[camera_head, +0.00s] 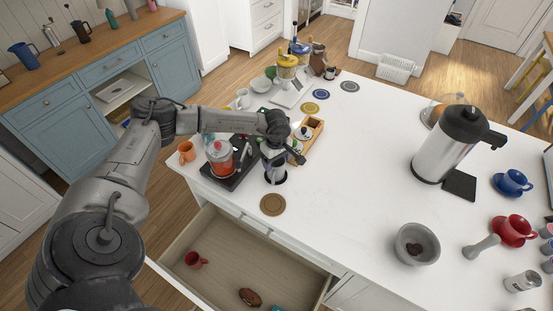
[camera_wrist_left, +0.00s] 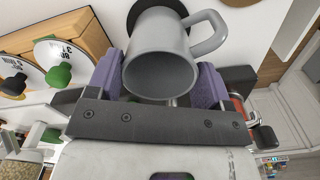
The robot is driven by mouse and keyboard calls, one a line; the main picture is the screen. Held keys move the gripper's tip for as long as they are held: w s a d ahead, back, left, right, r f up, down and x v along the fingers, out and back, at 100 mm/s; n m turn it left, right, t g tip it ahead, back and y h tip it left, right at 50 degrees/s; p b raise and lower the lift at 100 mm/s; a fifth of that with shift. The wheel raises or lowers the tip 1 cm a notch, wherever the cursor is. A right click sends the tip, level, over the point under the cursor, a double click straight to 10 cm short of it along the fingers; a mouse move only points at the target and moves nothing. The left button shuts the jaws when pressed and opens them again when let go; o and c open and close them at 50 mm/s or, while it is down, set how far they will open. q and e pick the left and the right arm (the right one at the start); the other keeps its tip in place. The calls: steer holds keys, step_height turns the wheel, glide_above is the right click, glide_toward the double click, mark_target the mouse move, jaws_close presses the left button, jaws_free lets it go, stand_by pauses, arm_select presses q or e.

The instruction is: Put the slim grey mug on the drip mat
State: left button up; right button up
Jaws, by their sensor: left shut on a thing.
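The slim grey mug (camera_wrist_left: 165,52) is between the purple-padded fingers of my left gripper (camera_wrist_left: 158,80) in the left wrist view, its open mouth facing the camera and its handle to the right. My left gripper (camera_head: 273,155) is shut on the mug. In the head view the mug (camera_head: 277,173) shows below the gripper, upright and partly hidden. A round black mat (camera_head: 284,181), which looks like the drip mat, lies directly beneath it; its dark edge also shows in the left wrist view (camera_wrist_left: 166,5). I cannot tell whether the mug touches the mat. My right gripper is out of view.
A coffee machine with a red-filled carafe (camera_head: 221,158) stands just left of the mug. A wooden box (camera_head: 312,130) is behind it and a brown coaster (camera_head: 273,204) in front. An open drawer (camera_head: 222,277) juts out below the counter edge. The counter's middle is clear.

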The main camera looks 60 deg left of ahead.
arm_select(q)
steer(key=shift+f, duration=0.15)
steer(key=o, duration=1.3)
steer(key=shift+o, duration=0.2)
